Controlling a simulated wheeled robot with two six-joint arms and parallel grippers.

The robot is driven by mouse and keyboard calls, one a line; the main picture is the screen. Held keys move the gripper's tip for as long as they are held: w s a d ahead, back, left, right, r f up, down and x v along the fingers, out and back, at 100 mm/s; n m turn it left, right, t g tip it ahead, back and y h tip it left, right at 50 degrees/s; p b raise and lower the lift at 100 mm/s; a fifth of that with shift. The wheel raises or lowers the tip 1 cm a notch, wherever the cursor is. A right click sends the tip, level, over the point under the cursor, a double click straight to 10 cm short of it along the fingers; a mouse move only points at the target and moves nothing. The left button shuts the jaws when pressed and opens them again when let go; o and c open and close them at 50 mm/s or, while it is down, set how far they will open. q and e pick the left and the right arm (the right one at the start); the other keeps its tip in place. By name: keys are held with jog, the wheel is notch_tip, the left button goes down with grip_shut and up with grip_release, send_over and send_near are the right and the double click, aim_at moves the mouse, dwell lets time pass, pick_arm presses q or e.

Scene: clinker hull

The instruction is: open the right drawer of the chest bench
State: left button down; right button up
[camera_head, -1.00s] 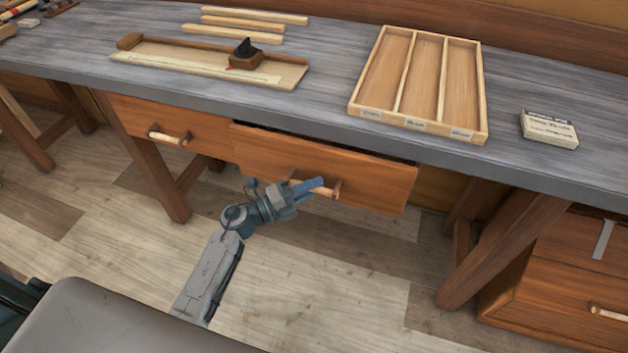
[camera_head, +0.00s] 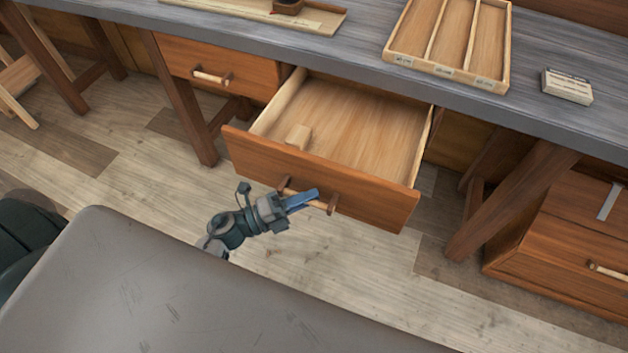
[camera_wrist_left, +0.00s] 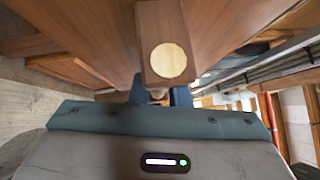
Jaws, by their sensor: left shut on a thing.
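The right drawer (camera_head: 315,178) of the bench is pulled well out in the head view, and its pale interior shows. My left gripper (camera_head: 303,200) is shut on the drawer's wooden bar handle (camera_head: 318,203). In the left wrist view a brown handle post with a round pale end (camera_wrist_left: 168,60) is close in front of my left gripper (camera_wrist_left: 160,97), whose fingers are partly hidden. The left drawer (camera_head: 219,70) is shut. My right gripper is not in view.
On the bench top (camera_head: 345,45) are a three-compartment tray (camera_head: 448,73) and a small box (camera_head: 567,86). A bench leg (camera_head: 507,207) and a low cabinet (camera_head: 565,240) stand to the right.

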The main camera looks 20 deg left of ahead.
pick_arm(q)
jog(key=shift+s, duration=1)
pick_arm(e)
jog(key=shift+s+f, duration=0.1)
pick_arm(q)
jog(key=c, duration=1.6)
grip_release()
jog(key=shift+c, duration=0.2)
jog(key=shift+a, duration=0.1)
